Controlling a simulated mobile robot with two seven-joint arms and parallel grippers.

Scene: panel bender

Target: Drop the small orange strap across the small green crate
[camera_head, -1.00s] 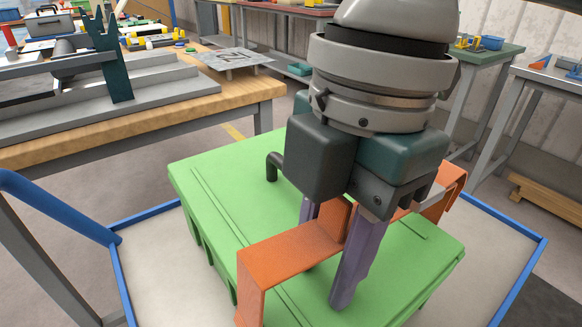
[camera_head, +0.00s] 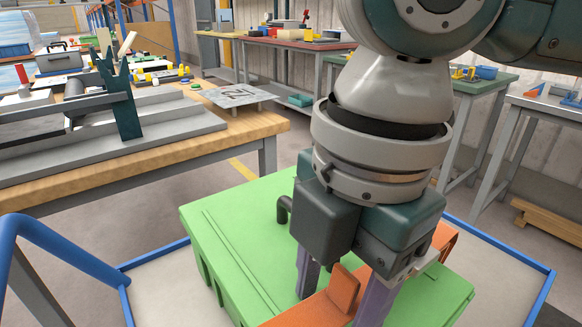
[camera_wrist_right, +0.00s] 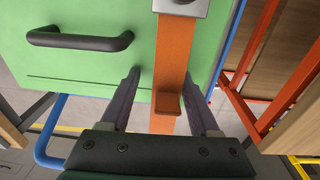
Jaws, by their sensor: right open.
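The small orange strap (camera_head: 302,314) lies across the lid of the small green crate (camera_head: 238,232) in the head view. Its far end shows beyond my right gripper; its near end is cut off by the picture edge. My right gripper (camera_head: 341,290) is low over the lid, its purple fingers on either side of the strap's upright tab, with gaps. In the right wrist view the strap (camera_wrist_right: 174,55) runs down the green crate (camera_wrist_right: 80,72) and past its edge, between the open fingers (camera_wrist_right: 163,95). My left gripper is out of view.
The crate stands on a blue-rimmed cart (camera_head: 155,275) with a blue handle (camera_head: 65,240). A black crate handle (camera_head: 284,210) is close to the gripper. A wooden workbench (camera_head: 150,160) with a grey fixture is at left. More benches line the back wall.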

